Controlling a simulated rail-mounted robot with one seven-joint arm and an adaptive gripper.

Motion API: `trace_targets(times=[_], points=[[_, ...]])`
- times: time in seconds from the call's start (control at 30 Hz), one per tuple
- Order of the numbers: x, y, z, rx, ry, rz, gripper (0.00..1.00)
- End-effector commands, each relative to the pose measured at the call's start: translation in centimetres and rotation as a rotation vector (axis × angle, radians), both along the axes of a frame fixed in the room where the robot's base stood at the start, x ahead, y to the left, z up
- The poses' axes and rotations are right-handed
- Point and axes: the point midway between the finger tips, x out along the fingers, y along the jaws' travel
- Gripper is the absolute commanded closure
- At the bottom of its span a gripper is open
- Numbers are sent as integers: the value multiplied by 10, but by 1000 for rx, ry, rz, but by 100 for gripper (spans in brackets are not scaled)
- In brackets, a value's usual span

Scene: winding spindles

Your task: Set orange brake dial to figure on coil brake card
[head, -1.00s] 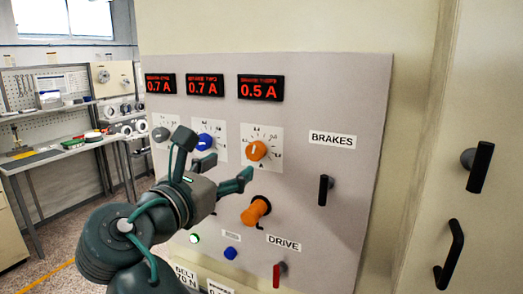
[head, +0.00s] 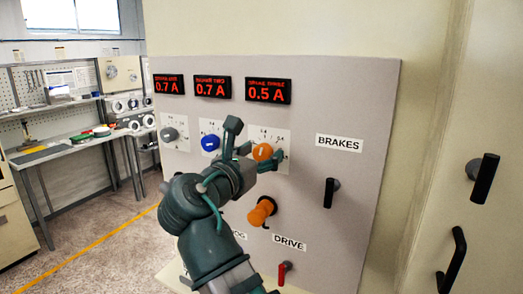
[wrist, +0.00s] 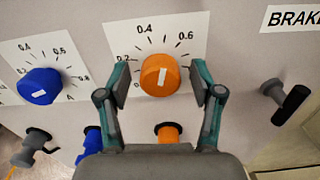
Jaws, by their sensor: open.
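The orange brake dial (head: 262,152) sits on a white scale plate at the right of the dial row. In the wrist view the dial (wrist: 160,74) has a white mark pointing nearly straight up, between 0.4 and 0.6. The display (head: 268,91) above it reads 0.5 A. My gripper (head: 255,145) is open. In the wrist view its fingers (wrist: 158,70) stand one on each side of the dial, with gaps visible between fingers and dial. I cannot make out a coil brake card.
A blue dial (head: 210,143) and a grey dial (head: 169,134) are to the left, under displays reading 0.7 A. Below are an orange knob (head: 262,211) and a red handle (head: 284,271). A black handle (head: 329,192) is on the right. A workbench (head: 70,150) stands at back left.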

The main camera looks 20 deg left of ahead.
Motion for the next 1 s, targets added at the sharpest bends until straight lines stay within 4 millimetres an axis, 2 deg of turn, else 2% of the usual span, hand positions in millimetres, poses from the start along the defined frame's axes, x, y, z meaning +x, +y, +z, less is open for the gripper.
trace_targets(times=[0.4,0.77,1.0], points=[[7,-2,0,1,0,1,34],[7,-2,0,1,0,0,94],[6,-2,0,20,-4,0,94]])
